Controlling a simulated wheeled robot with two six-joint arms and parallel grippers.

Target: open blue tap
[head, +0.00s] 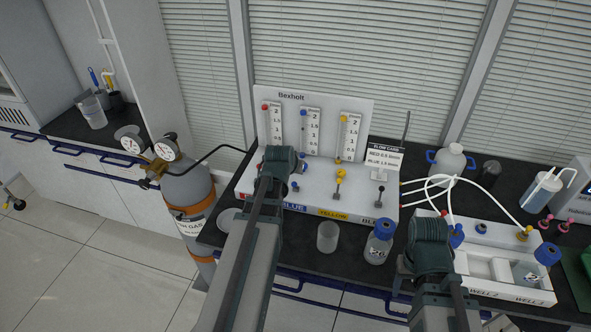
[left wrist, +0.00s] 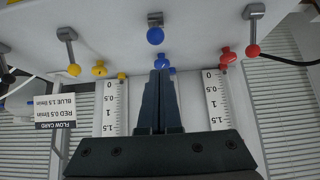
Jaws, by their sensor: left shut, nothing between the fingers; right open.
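The blue tap (left wrist: 155,34) is a grey lever with a blue ball end, near the top middle of the left wrist view. In the head view its blue ball (head: 294,188) shows just right of my left wrist, which hides part of it. A blue knob (left wrist: 161,62) sits between the tap and the panel. My left gripper (left wrist: 160,73) is shut and empty, its tips close to the blue knob; whether they touch it I cannot tell. My right gripper (head: 431,222) is open, by the white tray; its fingers are hard to make out.
Red (left wrist: 253,48) and yellow (left wrist: 74,69) taps flank the blue one. The white flow panel (head: 385,110) stands behind. A beaker (head: 328,237), blue-capped bottle (head: 379,244) and white tray (head: 510,294) crowd the bench. A gas cylinder (head: 190,190) stands left.

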